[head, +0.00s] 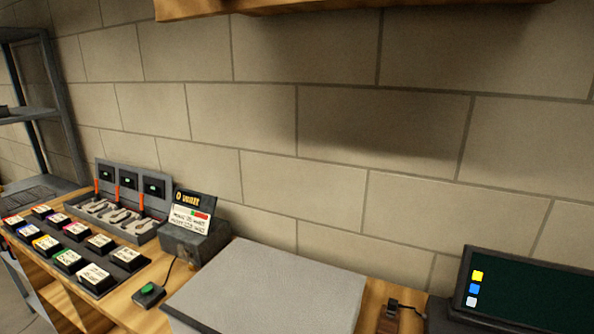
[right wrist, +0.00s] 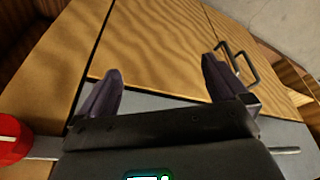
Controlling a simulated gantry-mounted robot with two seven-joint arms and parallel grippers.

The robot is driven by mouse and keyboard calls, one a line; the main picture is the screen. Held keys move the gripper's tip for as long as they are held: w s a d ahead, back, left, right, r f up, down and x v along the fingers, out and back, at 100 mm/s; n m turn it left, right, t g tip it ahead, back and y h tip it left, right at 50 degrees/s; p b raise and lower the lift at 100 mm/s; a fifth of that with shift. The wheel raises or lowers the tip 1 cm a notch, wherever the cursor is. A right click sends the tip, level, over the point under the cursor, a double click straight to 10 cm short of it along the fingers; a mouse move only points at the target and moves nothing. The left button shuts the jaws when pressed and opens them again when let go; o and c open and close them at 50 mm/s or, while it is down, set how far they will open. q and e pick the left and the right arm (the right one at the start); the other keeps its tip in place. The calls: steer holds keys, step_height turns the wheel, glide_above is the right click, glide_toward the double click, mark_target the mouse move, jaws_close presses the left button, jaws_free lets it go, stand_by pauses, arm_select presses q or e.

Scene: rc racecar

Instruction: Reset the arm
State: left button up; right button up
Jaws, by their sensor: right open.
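My right gripper (right wrist: 163,85) is in the right wrist view, open, with nothing between its two dark fingers. Beyond its fingertips is a wooden panel (right wrist: 150,45) with a dark bar handle (right wrist: 240,62) at the right. My left gripper is not in the head view, and neither arm shows there.
In the head view, the wooden bench (head: 125,312) holds a tray of several labelled blocks (head: 96,275), a grey rack (head: 118,222), a box with a sign (head: 194,240), a green button (head: 149,291), a large grey slab (head: 270,290) and a dark screen (head: 530,290). A red round object (right wrist: 10,140) is at the wrist view's left edge.

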step_height(320, 180, up, 32)
steer(key=p, duration=2.9)
steer(key=shift+p, duration=0.35)
steer(key=shift+d+f, duration=0.1)
